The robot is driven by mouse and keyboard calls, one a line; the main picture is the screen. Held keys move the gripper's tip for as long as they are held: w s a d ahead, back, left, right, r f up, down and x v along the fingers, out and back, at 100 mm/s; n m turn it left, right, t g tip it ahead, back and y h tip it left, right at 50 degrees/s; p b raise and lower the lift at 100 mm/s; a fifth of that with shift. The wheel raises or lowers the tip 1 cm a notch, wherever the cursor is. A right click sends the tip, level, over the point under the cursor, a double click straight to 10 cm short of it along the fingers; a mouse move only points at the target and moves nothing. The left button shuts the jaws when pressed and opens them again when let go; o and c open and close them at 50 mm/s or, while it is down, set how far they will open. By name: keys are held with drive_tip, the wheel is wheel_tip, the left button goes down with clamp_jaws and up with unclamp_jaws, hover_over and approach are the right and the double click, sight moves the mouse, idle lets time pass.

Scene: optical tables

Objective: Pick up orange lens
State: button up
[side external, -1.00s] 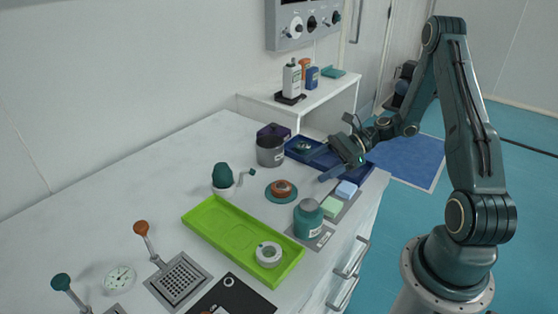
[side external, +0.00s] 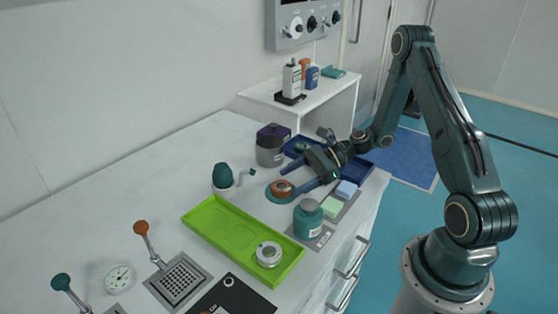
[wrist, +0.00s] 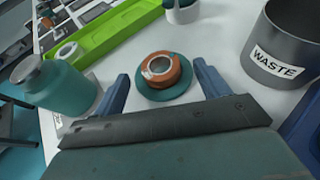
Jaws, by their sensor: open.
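A grey waste bin (wrist: 280,45) stands close on the right in the wrist view. A teal bottle (wrist: 55,85) stands on the left. A green tray (side external: 210,217) holds a pale ring (side external: 268,254). A dark blue tray (side external: 366,172) lies behind my gripper.

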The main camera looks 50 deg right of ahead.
sight(288, 184)
drive_tip(key=shift+x, duration=1.15)
drive_tip(key=c, duration=1.2)
drive_tip(key=shift+r, duration=0.15)
wheel_tip(288, 184, up, 20)
drive_tip(key=shift+f, duration=0.1)
